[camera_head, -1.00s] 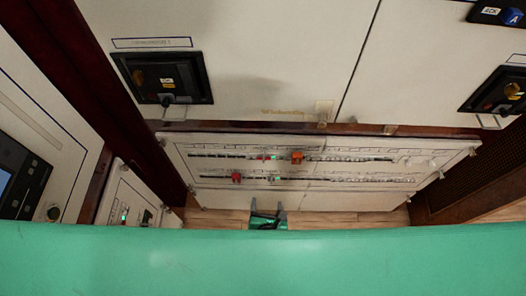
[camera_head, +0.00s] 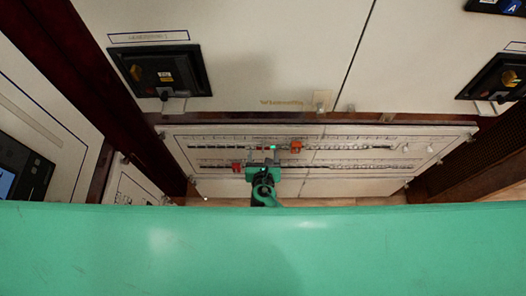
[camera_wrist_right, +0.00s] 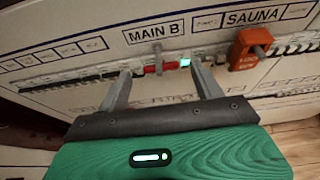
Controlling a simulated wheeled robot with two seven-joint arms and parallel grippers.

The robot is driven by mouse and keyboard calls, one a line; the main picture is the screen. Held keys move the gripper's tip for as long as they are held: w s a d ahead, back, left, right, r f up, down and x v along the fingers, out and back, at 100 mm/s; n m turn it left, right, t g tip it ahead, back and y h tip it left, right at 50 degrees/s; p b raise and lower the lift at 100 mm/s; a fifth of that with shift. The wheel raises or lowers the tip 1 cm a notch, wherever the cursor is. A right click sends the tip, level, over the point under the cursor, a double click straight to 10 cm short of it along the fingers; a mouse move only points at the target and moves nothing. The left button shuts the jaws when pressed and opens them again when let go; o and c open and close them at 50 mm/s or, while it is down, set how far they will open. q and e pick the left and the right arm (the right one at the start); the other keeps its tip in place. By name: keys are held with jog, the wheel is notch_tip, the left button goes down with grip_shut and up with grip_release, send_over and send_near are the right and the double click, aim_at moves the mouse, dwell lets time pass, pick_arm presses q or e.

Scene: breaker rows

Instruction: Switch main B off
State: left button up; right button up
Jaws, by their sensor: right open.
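The MAIN B label (camera_wrist_right: 153,33) shows in the right wrist view above a breaker with a red body (camera_wrist_right: 160,69), a small grey lever across it and a lit green lamp (camera_wrist_right: 185,62) at its right end. In the head view the lamp (camera_head: 273,147) shows in the upper breaker row. My right gripper (camera_wrist_right: 160,70) is open and empty, one finger to the left of the breaker and one to its right. Whether the fingers touch the panel is unclear. The gripper also shows in the head view (camera_head: 263,163), over the lower row. My left gripper is not in view.
An orange lockout piece (camera_wrist_right: 247,50) sits under the SAUNA label, close to the right finger. A red piece (camera_head: 236,167) sits on the lower row, left of my gripper. Large black switches (camera_head: 160,72) are on the upper cabinet.

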jog(key=shift+x, duration=0.95)
